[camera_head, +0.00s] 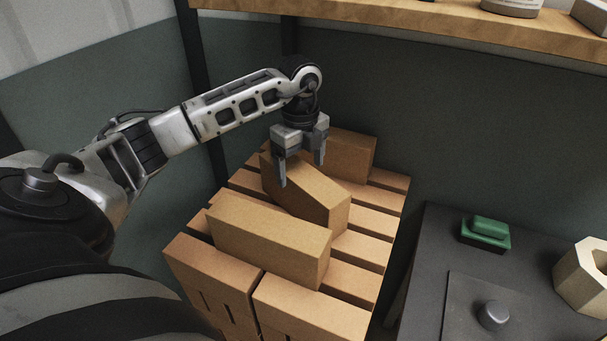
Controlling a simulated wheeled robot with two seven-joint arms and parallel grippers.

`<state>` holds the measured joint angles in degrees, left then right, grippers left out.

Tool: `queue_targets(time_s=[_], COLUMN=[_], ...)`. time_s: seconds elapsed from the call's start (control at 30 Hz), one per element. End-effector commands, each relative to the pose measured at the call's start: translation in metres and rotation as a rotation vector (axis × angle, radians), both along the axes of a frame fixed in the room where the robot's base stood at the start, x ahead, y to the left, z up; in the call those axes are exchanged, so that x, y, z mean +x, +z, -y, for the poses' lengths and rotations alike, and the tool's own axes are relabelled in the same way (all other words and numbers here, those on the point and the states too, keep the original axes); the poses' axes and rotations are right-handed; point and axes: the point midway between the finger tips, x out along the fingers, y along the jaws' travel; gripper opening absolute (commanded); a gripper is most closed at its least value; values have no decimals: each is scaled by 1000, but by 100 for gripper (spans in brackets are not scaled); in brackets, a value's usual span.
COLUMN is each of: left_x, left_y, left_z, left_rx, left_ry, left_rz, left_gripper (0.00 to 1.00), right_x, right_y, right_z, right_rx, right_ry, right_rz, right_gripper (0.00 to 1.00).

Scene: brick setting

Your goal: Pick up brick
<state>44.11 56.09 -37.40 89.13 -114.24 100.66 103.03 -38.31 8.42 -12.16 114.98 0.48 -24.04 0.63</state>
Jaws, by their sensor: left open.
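Several tan bricks lie on a stack of bricks (365,283). A front brick (265,240) lies on top of the stack, nearest me. A middle brick (310,192) lies at an angle behind it. A back brick (350,155) stands farther back, partly hidden by my gripper. My left gripper (301,172) points down with its fingers apart, over the far end of the middle brick. One finger overlaps that brick in the picture; I cannot tell whether it touches. Nothing shows held between the fingers. My right gripper is not in view.
A wooden shelf (420,22) runs above the stack at the back, near my wrist. A dark table (430,255) at the right bears a green object (486,232) and a pale hexagonal block (584,277). A dark upright post stands behind my arm.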

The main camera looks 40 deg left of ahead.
Motion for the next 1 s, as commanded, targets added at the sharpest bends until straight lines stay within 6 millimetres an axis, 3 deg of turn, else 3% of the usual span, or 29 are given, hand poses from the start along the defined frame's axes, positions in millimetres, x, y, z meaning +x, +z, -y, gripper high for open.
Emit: queue_targets(time_s=[0.2, 0.47, 0.77, 1.0], left_x=[0, 0, 0, 2], left_y=[-27, -30, -30, -27], left_z=[1, 1, 1, 1], left_rx=[-1, 0, 0, -1], left_ry=[-1, -1, -1, 0], left_rz=[-2, 0, 0, 7], left_gripper=[84, 84, 3, 0], right_x=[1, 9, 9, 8], right_y=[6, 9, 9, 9], right_z=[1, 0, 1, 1], right_rx=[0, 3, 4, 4], right_ry=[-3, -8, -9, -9], right_rz=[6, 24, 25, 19], right_gripper=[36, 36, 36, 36])
